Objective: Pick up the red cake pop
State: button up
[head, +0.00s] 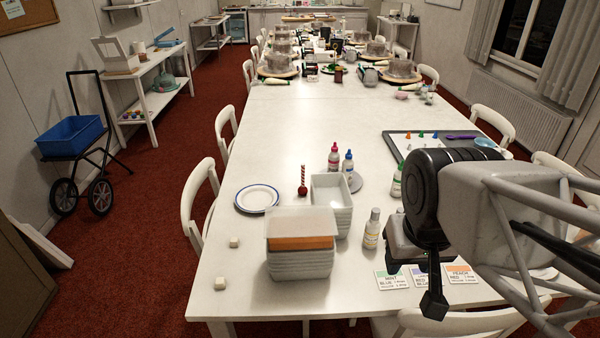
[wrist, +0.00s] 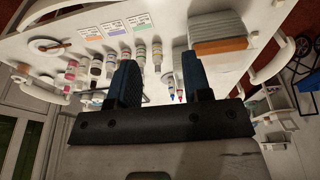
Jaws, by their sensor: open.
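The red cake pop (head: 302,189) stands on the white table in the head view, ball down on the tabletop with its red-and-white striped stick upward. It is between a blue-rimmed plate (head: 257,198) and an empty grey tub (head: 331,205). My gripper (head: 428,285) is at the right of the head view, above the table's near part and well to the right of the pop. In the wrist view my gripper (wrist: 160,76) is open, with nothing between its fingers. I cannot make out the cake pop in the wrist view.
A grey tub with an orange band (head: 300,255) stands in front of the pop. Colour cards (head: 393,279) lie near my gripper. The table's left part behind the plate is clear.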

jog(key=w+v, duration=0.1)
jog(key=v, duration=0.4)
jog(key=w+d+r+n+t+h, duration=0.15)
jog(key=w+n, duration=0.25)
jog(key=w, duration=0.5)
jog(key=w+d+r+n+h, duration=0.1)
jog(key=w+r+n+h, duration=0.25)
jog(key=w, duration=0.45)
jog(key=n+t+h, duration=0.1)
jog(key=n+t, duration=0.7)
jog(key=n, duration=1.5)
send_over(303, 168)
jog(key=s+a, duration=0.2)
jog(key=s, duration=0.2)
notch_tip(303, 168, down, 5)
jog(key=f, duration=2.8)
jog(key=shift+s+a+f, duration=0.1)
jog(key=shift+a+f, duration=0.1)
jog(key=shift+f, duration=0.1)
